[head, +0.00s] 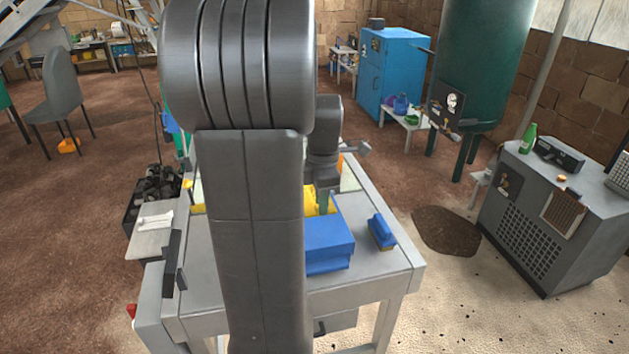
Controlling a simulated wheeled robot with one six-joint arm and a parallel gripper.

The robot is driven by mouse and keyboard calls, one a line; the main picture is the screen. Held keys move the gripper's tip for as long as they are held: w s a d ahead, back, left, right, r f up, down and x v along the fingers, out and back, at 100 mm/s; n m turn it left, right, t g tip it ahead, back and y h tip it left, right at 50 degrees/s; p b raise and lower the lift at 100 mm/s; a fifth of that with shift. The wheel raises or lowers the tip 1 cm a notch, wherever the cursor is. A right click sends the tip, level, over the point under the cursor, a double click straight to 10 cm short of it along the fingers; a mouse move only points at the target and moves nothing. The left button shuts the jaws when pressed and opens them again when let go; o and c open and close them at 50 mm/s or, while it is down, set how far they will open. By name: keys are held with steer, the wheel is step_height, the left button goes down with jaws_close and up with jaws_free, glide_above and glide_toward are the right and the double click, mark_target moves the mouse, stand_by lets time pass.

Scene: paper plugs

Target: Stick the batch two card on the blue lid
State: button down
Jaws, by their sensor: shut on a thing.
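A blue box with a flat blue lid (330,234) sits on the grey workbench, partly hidden behind my own arm. My gripper (325,198) points down just beyond the lid's far edge, beside a yellow thing (311,201). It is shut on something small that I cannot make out. I cannot tell any card or its writing in this view. My arm hides the middle of the bench and the left part of the box.
A blue block-like tool (381,231) lies right of the box on the grey workbench (385,268). An orange thing (341,162) shows at the far end. Bare bench top lies in front of the box. A black crate (152,196) stands left of the bench.

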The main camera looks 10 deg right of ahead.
steer(key=shift+w+f, duration=0.15)
steer(key=shift+w, duration=0.25)
steer(key=shift+s+f+b, duration=0.2)
steer(key=shift+f+b, duration=0.15)
steer(key=shift+b, duration=0.1)
steer(key=b, duration=0.6)
glide_above(321, 239)
step_height(321, 239, down, 7)
steer(key=shift+r, duration=0.1)
steer(key=shift+s+f, duration=0.1)
steer(key=shift+f, duration=0.6)
stand_by(1.6)
steer(key=c, duration=1.3)
jaws_free()
steer(key=shift+c, duration=0.2)
step_height(321, 239, up, 14)
steer(key=shift+f, duration=0.1)
